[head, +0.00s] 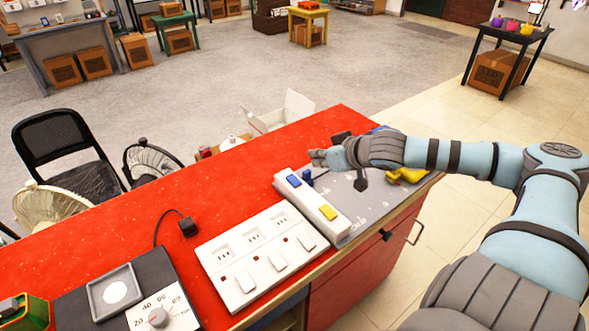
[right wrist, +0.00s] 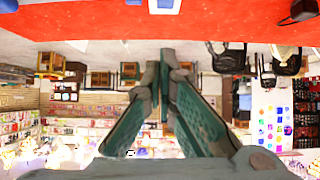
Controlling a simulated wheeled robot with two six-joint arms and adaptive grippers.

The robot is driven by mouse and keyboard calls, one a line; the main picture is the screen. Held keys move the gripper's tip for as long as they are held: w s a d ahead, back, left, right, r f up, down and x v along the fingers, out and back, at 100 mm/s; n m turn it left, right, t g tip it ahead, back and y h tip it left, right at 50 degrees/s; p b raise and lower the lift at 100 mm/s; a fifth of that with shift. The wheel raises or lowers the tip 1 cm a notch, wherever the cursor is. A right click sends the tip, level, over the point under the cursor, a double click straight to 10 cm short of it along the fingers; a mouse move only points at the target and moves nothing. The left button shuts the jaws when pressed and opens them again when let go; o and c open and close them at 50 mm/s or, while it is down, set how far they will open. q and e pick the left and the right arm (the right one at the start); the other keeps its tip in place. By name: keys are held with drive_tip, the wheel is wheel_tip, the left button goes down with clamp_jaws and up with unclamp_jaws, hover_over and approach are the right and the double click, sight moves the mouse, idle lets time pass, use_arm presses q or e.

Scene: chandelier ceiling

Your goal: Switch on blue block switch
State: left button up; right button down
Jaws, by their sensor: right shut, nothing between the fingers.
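A white block (head: 311,207) on the red counter carries a blue switch (head: 294,181) at its far end and a yellow switch (head: 328,213) at its near end. My right gripper (head: 318,158) is shut and empty. In the head view it appears just beyond the blue switch, apart from it. In the right wrist view the fingers of the gripper (right wrist: 166,62) meet at their tips with nothing between them. Whether the blue switch is on or off I cannot tell. My left gripper is not in view.
A white power strip panel (head: 262,256) lies nearer on the red counter (head: 130,221). A grey mat (head: 372,208) with yellow (head: 407,175) and blue pieces lies right of the block. A dial box (head: 158,317) stands at front left. The counter's left middle is mostly clear.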

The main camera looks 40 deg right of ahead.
drive_tip(key=b+x, duration=0.2)
drive_tip(key=x, duration=0.2)
drive_tip(key=b, duration=0.1)
hover_over(296, 179)
drive_tip(key=f, duration=0.4)
drive_tip(key=shift+s+a+f, duration=0.15)
drive_tip(key=shift+a+f, duration=0.05)
wheel_tip(296, 179, down, 3)
drive_tip(key=shift+r+b, duration=0.1)
drive_tip(key=shift+b, duration=0.2)
drive_tip(key=shift+d+f, duration=0.15)
drive_tip(key=shift+f, duration=0.3)
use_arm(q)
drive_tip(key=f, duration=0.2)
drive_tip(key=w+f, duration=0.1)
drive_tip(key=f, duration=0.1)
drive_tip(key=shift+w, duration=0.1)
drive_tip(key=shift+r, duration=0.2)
